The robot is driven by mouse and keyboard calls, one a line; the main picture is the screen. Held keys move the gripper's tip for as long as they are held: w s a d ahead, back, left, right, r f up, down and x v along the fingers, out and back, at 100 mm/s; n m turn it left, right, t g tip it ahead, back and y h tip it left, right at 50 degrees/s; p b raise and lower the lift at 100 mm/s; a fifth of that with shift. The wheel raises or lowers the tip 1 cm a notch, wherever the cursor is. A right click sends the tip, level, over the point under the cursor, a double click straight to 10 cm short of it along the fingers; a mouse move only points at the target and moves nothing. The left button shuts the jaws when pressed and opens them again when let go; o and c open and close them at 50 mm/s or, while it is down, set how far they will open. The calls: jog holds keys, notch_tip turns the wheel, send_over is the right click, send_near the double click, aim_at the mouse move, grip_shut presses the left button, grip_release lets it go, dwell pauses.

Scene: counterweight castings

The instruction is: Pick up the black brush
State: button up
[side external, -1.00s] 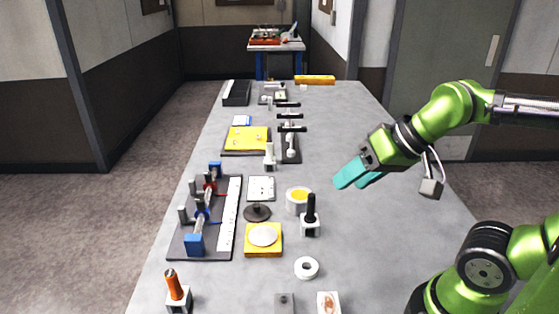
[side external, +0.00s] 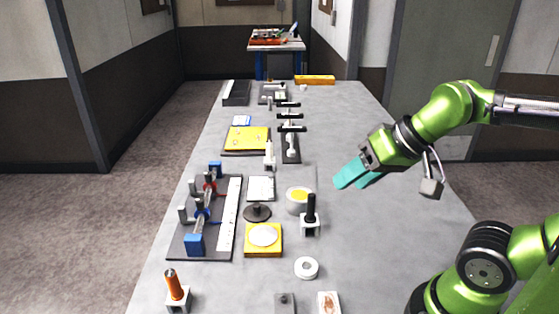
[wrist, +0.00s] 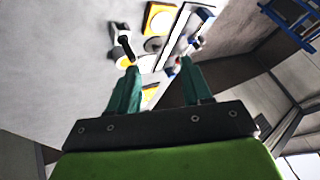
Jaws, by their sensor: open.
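The black brush (side external: 311,208) stands upright in a small white holder (side external: 310,229) on the grey table. In the wrist view a dark upright item that looks like the brush (wrist: 126,46) shows beyond the left fingertip. My gripper (side external: 355,177), with teal fingers, is open and empty. It hangs above the table, to the right of the brush and apart from it. In the wrist view the gap between the fingers (wrist: 160,85) holds nothing. The brush's lower end is hidden in the holder.
A white cup with yellow contents (side external: 298,198) stands just behind the brush. A yellow block with a white disc (side external: 263,238) is left of it, and a white ring (side external: 306,268) lies in front. An orange-handled tool (side external: 174,285) stands front left. The table's right side is mostly clear.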

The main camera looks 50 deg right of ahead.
dwell(0.4)
jog(key=m+g+h, duration=0.2)
jog(key=m+g, duration=0.3)
jog(key=g, duration=0.2)
send_near(313, 197)
notch_tip(313, 197, down, 9)
jog(key=shift+w+f, duration=0.2)
jog(key=shift+w+d+f, duration=0.15)
jog(key=shift+f, duration=1.15)
jog(key=shift+w+d+f, duration=0.15)
jog(key=shift+f, duration=1.2)
jog(key=shift+c, duration=0.4)
grip_shut()
